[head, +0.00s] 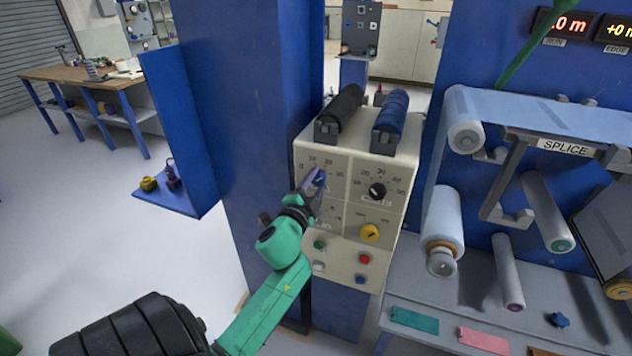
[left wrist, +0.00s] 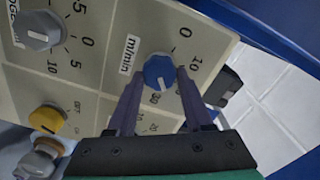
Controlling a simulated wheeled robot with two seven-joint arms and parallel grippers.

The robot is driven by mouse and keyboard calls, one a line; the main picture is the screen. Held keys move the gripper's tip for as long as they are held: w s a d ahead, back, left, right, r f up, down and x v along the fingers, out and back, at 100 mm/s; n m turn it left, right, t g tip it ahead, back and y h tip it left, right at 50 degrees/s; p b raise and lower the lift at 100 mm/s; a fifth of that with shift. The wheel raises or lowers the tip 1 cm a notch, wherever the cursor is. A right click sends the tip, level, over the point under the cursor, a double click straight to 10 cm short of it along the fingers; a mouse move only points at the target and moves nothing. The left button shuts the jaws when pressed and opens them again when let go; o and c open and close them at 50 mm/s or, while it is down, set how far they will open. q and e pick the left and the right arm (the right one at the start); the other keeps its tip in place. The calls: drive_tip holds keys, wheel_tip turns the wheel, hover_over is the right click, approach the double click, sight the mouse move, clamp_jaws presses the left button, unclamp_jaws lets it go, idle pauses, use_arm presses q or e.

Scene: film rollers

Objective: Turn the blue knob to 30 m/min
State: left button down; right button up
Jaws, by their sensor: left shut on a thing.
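The blue knob (left wrist: 160,70) sits on the cream control panel beside an "m/min" label, with dial numbers around it. Its white pointer line aims down the wrist picture, toward the gripper side; the exact reading is unclear because the fingers cover part of the scale. The knob also shows small in the head view (head: 319,178), partly behind the gripper. My left gripper (left wrist: 160,92) is shut on the knob, one dark finger on each side. In the head view its green arm (head: 268,305) reaches up from below. My right gripper is not in view.
Green, red and blue push buttons (head: 364,258) lie below. A blue post (head: 235,150) stands close left. Rollers (head: 445,225) and the splice station are at right.

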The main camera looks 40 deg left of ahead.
use_arm(q)
drive_tip(key=m, duration=0.3)
drive_tip(key=shift+r+m, duration=0.15)
drive_tip(key=shift+m, duration=0.75)
drive_tip(key=shift+a+r, duration=0.1)
drive_tip(key=shift+r, duration=0.05)
drive_tip(key=shift+c, duration=2.4)
unclamp_jaws()
drive_tip(key=shift+w, duration=0.1)
drive_tip(key=shift+o, duration=0.9)
drive_tip(key=shift+w+a+f, duration=0.15)
drive_tip(key=shift+f, duration=0.2)
drive_tip(key=b+v, duration=0.4)
drive_tip(key=v, duration=1)
drive_tip(key=shift+s, duration=0.3)
